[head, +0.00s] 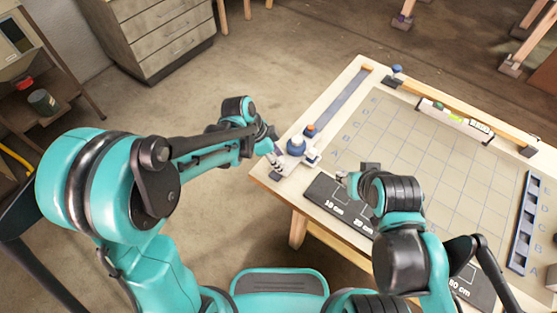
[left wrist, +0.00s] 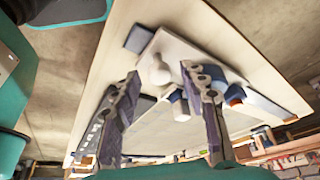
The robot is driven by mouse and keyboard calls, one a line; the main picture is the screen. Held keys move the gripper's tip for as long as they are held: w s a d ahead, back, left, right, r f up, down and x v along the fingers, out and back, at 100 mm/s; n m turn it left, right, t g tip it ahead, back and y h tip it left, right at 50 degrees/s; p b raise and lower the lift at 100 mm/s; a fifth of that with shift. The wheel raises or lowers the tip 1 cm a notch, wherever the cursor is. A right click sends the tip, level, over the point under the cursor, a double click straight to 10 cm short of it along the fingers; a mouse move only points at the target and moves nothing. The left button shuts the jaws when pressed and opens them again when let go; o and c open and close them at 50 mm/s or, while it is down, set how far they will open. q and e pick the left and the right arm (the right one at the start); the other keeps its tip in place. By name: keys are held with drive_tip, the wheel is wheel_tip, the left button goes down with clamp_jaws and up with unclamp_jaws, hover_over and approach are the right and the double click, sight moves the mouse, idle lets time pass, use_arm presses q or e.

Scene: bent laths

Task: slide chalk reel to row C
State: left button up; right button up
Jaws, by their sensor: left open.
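A blue-and-white piece with a rounded blue body (head: 296,145), which looks like the chalk reel, stands at the near end of the blue rail (head: 343,95) along the table's left edge. It is beside row A; the row C letter (head: 356,126) is farther up. My left gripper (head: 277,150) is just left of the reel, fingers apart.
An orange-topped piece (head: 310,130) is close behind the reel. The rail beyond it looks clear up to an end block (head: 367,68). A spirit level (head: 455,120) lies at the back edge, a blue slotted rack (head: 525,222) at right. The gridded middle is mostly bare.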

use_arm(q)
clamp_jaws()
drive_tip(key=w+d, duration=0.4)
drive_tip(key=w, duration=0.2)
drive_tip(key=w+d, duration=0.5)
drive_tip(key=w, duration=0.2)
drive_tip(key=w+d+p, duration=0.1)
drive_tip(key=w+d, duration=0.4)
drive_tip(key=w, duration=0.1)
drive_tip(key=shift+w, duration=0.2)
unclamp_jaws()
